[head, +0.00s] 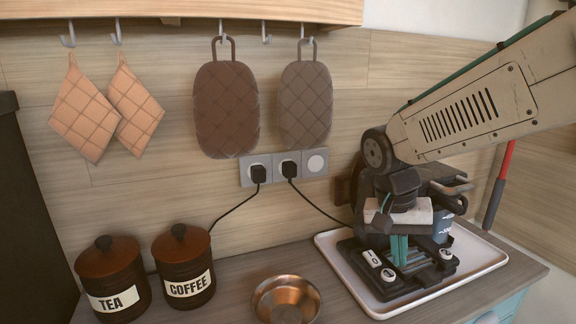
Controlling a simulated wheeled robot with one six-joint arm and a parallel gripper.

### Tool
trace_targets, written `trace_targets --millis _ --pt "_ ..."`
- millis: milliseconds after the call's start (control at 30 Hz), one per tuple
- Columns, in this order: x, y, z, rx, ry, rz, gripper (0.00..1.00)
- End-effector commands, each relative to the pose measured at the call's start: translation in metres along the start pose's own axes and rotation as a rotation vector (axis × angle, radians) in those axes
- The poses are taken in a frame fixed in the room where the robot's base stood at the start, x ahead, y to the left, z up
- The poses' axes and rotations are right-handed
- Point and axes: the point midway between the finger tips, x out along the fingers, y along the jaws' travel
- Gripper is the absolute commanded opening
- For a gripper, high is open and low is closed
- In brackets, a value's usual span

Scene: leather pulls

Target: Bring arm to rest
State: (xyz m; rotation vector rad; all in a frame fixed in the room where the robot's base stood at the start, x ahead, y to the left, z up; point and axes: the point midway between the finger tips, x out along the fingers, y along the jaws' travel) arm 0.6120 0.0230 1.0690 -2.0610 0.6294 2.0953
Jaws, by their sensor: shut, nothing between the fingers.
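My arm reaches in from the right side of the head view and bends down at its dark elbow joint. My gripper (400,263) hangs at its end, pointing down, with its teal fingers together and nothing seen between them. It is in front of or just above a black appliance (418,284) with pale, marked controls. I cannot tell whether the fingertips touch the appliance. The arm and gripper hide much of what stands behind them.
A white tray (352,284) holds the appliance. A dark mug (443,230) is partly hidden. A copper bowl (286,301), a coffee canister (184,265) and a tea canister (111,280) stand left. Quilted mitts (226,110) hang behind. Black cords run from wall sockets (287,164).

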Motion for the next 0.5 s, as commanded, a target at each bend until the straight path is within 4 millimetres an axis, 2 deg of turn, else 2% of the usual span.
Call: trace_targets --millis 33,200,400,500 --pt "-0.004 0.018 0.019 -0.082 -0.009 -0.022 0.0" --pt "-0.006 0.064 0.076 -0.331 -0.021 -0.096 0.0" --pt "-0.003 0.101 0.132 -0.461 0.025 -0.178 0.0" --pt "-0.001 0.113 0.148 -0.439 0.058 -0.203 0.0"
